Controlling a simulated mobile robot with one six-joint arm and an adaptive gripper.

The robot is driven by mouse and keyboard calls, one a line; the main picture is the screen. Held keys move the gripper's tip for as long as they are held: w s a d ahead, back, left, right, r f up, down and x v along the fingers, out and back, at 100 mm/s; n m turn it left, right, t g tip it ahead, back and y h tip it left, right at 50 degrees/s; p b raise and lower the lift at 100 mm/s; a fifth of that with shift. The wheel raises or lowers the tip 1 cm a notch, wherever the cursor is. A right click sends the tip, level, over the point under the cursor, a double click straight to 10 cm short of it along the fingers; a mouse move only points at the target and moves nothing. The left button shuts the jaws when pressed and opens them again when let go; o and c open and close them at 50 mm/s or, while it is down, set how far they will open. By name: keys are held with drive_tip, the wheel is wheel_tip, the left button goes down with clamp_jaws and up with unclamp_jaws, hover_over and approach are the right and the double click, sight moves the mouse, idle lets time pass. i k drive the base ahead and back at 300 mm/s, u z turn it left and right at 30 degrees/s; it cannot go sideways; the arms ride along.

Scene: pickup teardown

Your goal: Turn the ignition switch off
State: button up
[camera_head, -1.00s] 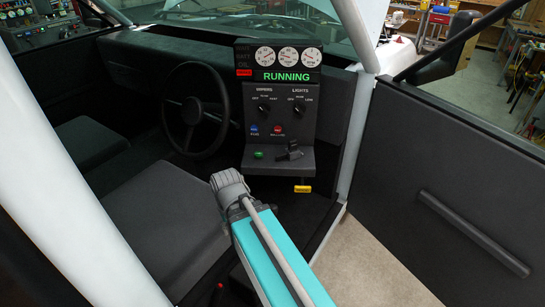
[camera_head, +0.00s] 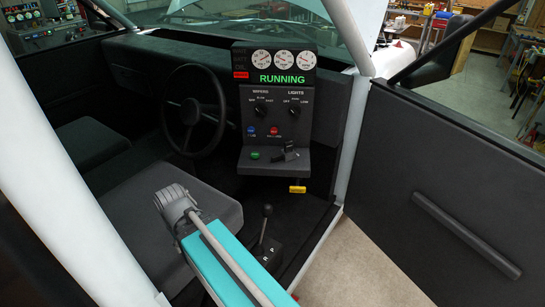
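The dash panel (camera_head: 276,108) in the truck cab carries a green "RUNNING" sign (camera_head: 279,79). A dark switch-like part (camera_head: 287,151) sits on the small shelf below the panel, beside a green button (camera_head: 255,156). A yellow tag (camera_head: 297,189) hangs under the shelf. No label shows which part is the ignition switch. My teal arm comes in from the bottom and its grey joint is over the seat, left of and below the shelf. My gripper's fingers do not show.
A steering wheel (camera_head: 195,111) stands left of the panel. A seat (camera_head: 180,195) and a gear lever (camera_head: 266,222) lie below. The open door (camera_head: 440,200) bounds the right side. The white door pillar (camera_head: 352,150) stands between panel and door.

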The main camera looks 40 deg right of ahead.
sight(287, 157)
drive_tip(key=k, duration=0.8)
drive_tip(key=z, duration=0.7)
drive_tip(key=i, duration=1)
drive_tip(key=u, duration=0.05)
